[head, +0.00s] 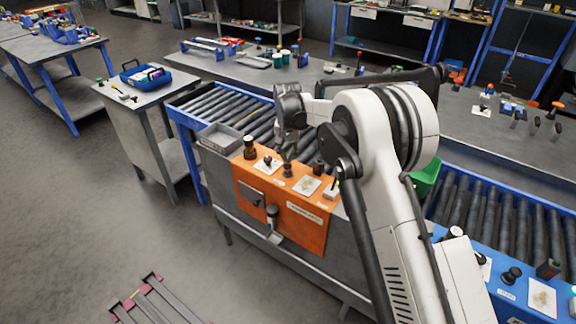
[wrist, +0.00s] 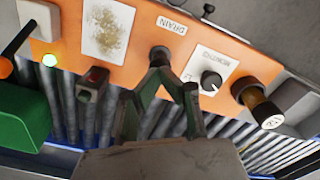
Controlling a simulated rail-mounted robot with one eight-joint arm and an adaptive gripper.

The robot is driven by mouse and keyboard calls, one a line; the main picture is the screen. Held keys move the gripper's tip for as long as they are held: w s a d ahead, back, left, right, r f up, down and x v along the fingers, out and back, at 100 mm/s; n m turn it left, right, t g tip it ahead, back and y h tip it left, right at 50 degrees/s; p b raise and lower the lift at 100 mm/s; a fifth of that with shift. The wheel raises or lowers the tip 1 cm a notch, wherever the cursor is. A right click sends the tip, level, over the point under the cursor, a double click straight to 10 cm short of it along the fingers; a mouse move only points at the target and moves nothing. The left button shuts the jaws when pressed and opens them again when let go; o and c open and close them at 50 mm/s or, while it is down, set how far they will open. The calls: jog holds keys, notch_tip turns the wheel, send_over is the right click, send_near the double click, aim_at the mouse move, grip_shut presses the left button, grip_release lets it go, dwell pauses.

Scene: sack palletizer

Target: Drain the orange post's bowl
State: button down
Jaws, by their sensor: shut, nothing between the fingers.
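The orange post (head: 318,230) stands beside the roller conveyor, with an orange top and front panel. In the wrist view its orange top (wrist: 135,75) carries a dark round knob (wrist: 160,54) beside a label reading DRAIN (wrist: 171,25). My gripper (wrist: 160,72) is shut and empty, its fingertips right at this knob; I cannot tell whether they touch it. In the head view my gripper (head: 287,160) points down over the orange top. A black dial (wrist: 210,82) sits to the right of the knob. I cannot make out which part is the bowl.
A grey tray (head: 220,138) lies left. A blue post (head: 510,285) stands right.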

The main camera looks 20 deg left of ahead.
aim_at(288, 165)
jog(key=shift+f+b, duration=0.7)
jog(key=shift+f, duration=0.4)
jog(key=shift+r, duration=0.15)
dwell(1.6)
jog(key=shift+r+p, duration=0.95)
jog(key=shift+r, duration=2.45)
